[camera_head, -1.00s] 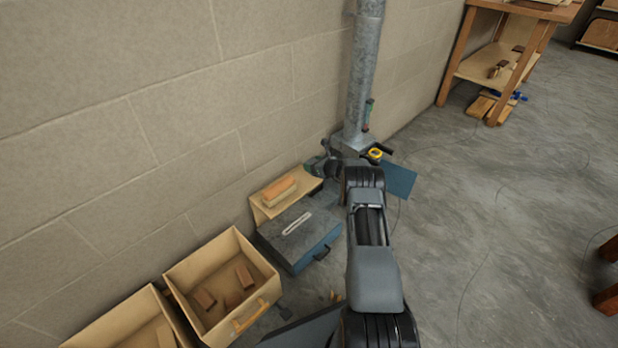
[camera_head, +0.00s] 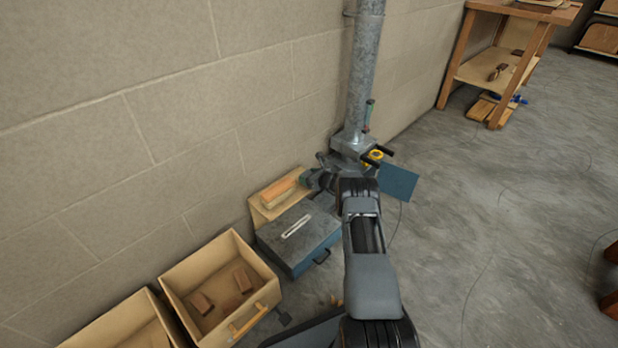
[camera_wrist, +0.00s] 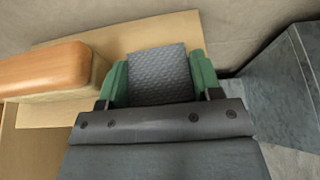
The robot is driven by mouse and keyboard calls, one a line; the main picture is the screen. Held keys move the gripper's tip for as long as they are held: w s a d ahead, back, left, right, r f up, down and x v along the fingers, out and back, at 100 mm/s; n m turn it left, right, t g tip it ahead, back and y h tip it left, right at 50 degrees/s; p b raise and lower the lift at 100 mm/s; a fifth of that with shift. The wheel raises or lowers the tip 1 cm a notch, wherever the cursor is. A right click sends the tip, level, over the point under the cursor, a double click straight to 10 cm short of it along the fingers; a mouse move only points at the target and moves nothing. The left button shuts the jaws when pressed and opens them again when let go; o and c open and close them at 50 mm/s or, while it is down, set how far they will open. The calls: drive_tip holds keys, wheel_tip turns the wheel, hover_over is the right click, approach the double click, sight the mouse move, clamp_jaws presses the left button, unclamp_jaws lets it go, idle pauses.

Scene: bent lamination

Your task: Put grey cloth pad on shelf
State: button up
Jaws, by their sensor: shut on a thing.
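My gripper (camera_wrist: 158,82) is shut on the grey cloth pad (camera_wrist: 158,65), a textured grey piece between its two green fingertips in the wrist view. In the head view my gripper (camera_head: 308,180) is beside the wall, at the right end of the light wooden shelf (camera_head: 262,216); the pad cannot be made out there. In the wrist view the shelf (camera_wrist: 122,38) shows behind and around the pad. I cannot tell whether the pad touches it. A block with an orange-brown wooden top (camera_wrist: 45,66) is on the shelf, just left of my gripper.
A grey-blue metal toolbox (camera_head: 300,240) stands in front of the shelf. An open wooden box (camera_head: 222,285) holds brown blocks. A metal pipe (camera_head: 362,75) rises by the wall, with a yellow tape measure (camera_head: 373,157) at its foot. Floor (camera_head: 480,230) to the right is mostly clear.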

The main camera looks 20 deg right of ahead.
drive_tip(key=o, duration=0.9)
drive_tip(key=shift+r+p, duration=0.2)
drive_tip(key=shift+p, duration=0.1)
drive_tip(key=p+v, duration=0.4)
drive_tip(key=v, duration=0.7)
drive_tip(key=s+a+r+n+g+y, duration=0.2)
drive_tip(key=s+a+r+n+g, duration=0.15)
drive_tip(key=a+r+n, duration=0.45)
drive_tip(key=s+a+r+n+g+y, duration=0.1)
drive_tip(key=s+a+r+n+g, duration=0.2)
drive_tip(key=s+a+r+n, duration=0.45)
drive_tip(key=s+a+r+n+g+h, duration=0.3)
drive_tip(key=s+a+r+n+g, duration=0.1)
drive_tip(key=s+a+r+n, duration=0.45)
drive_tip(key=s+d+r+n+h, duration=0.1)
drive_tip(key=s+n+h, duration=0.1)
drive_tip(key=s, duration=0.5)
drive_tip(key=s+d+r+n+h, duration=0.2)
drive_tip(key=s+n+h, duration=0.1)
drive_tip(key=s+n, duration=0.2)
drive_tip(key=shift+s+n+t, duration=0.3)
drive_tip(key=shift+s+t, duration=0.05)
drive_tip(key=shift+s, duration=0.85)
